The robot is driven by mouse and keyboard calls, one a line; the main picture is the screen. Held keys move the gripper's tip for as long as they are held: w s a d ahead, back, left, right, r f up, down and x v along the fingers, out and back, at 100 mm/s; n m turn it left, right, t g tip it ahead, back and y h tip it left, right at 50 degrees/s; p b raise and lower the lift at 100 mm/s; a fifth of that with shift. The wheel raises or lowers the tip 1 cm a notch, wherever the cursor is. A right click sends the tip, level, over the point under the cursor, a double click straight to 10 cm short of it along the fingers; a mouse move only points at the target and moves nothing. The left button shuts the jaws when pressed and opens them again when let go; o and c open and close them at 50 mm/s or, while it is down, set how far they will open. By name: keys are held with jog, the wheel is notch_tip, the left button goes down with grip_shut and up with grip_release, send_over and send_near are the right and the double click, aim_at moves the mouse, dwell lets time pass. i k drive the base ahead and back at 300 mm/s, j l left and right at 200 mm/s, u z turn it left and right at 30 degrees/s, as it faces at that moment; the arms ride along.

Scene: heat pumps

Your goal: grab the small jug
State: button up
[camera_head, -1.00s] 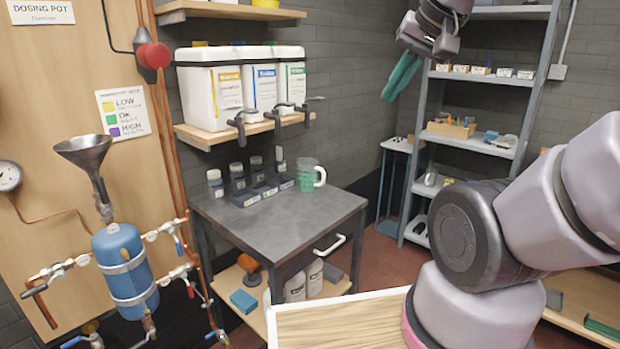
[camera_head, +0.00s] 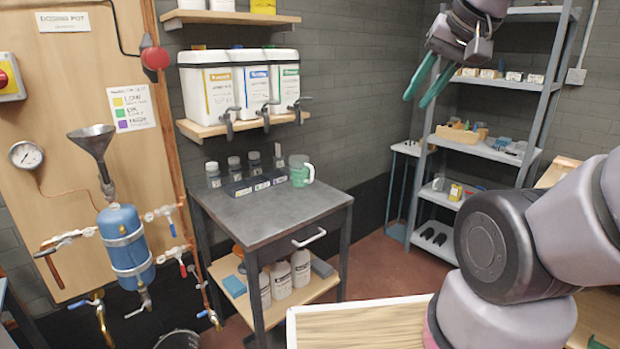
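The small jug (camera_head: 301,170) is a clear measuring jug with a pale handle on its right and green showing on its side. It stands upright at the back right of the dark cart top (camera_head: 262,212). My gripper (camera_head: 416,100) is up and to the right of the jug, well apart from it, in front of the shelf rack. Its two green fingers point down and left with a gap between them. It is open and empty.
A dark tray (camera_head: 252,186) with several small bottles sits left of the jug. White canisters with taps (camera_head: 240,88) stand on a wall shelf above the cart. A metal shelf rack (camera_head: 480,150) stands at the right. The cart top's front is clear.

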aim_at(300, 165)
jog(key=l+u, duration=0.2)
jog(key=l, duration=0.35)
jog(key=k+l+u, duration=0.1)
jog(key=l+u, duration=0.15)
jog(key=l, duration=0.25)
jog(key=k+l+u, duration=0.2)
jog(key=l, duration=0.35)
jog(key=i+l+u, duration=0.2)
jog(key=l, duration=0.25)
jog(key=i+l+u, duration=0.15)
jog(key=l, duration=0.3)
jog(key=l+u, duration=0.2)
jog(key=l, duration=0.3)
jog(key=i+l+u, duration=0.55)
jog(key=l, duration=0.35)
jog(key=i+l, duration=0.45)
